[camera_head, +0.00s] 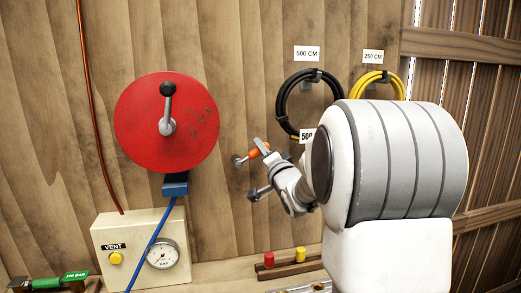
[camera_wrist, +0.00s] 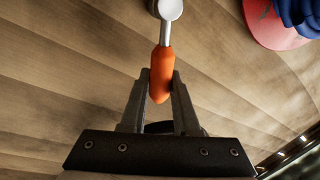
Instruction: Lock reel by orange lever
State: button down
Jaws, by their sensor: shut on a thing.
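The red reel (camera_head: 190,135) with a black-knobbed crank hangs on the wooden wall, and its edge also shows at the upper right of the wrist view (camera_wrist: 262,30). The orange lever (camera_head: 258,148) sticks out from a round metal pivot on the wall, right of the reel. In the wrist view the lever's orange grip (camera_wrist: 161,75) lies between my two dark fingers. My gripper (camera_wrist: 160,92) is shut on the orange grip near its free end. In the head view my arm partly hides the gripper.
A blue hose (camera_head: 153,245) runs down from the reel past a beige box (camera_head: 120,238) with a yellow button and a gauge (camera_head: 162,253). Black (camera_head: 283,104) and yellow (camera_head: 398,84) coils hang at the upper right. Red and yellow pieces stand on the shelf below.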

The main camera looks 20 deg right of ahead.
dwell(0.4)
jog(key=c, duration=0.7)
grip_release()
jog(key=shift+d, duration=0.1)
jog(key=shift+o, duration=0.2)
jog(key=shift+s+f, duration=0.15)
